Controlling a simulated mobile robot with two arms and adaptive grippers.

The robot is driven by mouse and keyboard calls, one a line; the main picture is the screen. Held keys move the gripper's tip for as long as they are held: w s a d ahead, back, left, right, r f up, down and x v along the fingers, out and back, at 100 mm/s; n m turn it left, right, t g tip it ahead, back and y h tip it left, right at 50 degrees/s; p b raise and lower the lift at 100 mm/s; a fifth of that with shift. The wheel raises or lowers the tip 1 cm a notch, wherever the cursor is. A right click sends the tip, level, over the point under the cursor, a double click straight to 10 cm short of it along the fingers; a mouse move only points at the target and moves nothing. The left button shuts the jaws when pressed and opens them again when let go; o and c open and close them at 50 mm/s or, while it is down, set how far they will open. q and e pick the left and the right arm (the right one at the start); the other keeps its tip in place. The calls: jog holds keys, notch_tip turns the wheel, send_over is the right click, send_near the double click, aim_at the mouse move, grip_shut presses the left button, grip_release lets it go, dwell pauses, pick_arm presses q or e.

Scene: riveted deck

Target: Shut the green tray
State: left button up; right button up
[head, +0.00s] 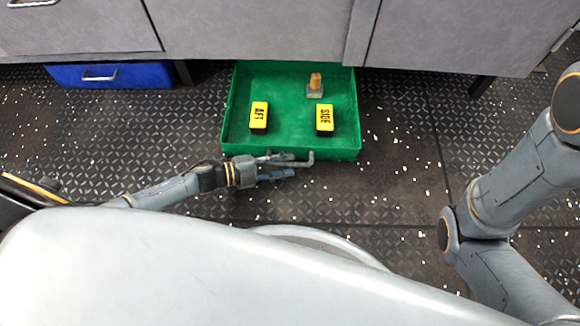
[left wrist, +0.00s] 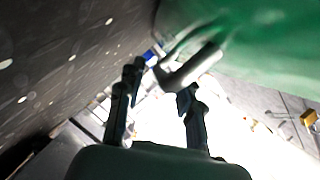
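The green tray (head: 280,85) is pulled out from under the grey cabinet and lies open over the deck. A grey bar handle (head: 310,158) is on its front wall, and the handle also shows in the left wrist view (left wrist: 190,66). My left gripper (head: 290,164) is at the tray's front, beside the handle. In the left wrist view my left gripper (left wrist: 160,84) has its two fingers apart, with the handle just beyond the fingertips. I cannot tell whether a finger touches it. My right gripper is out of view.
In the tray are a yellow block marked AFT (head: 259,115), a yellow block marked SIDE (head: 324,117) and a small orange-topped item (head: 315,84). A shut-looking blue tray (head: 115,75) sits under the cabinet (head: 250,30) at left. The deck (head: 400,150) beside the green tray is clear.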

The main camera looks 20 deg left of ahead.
pick_arm(q)
jog(key=shift+x, duration=1)
grip_shut()
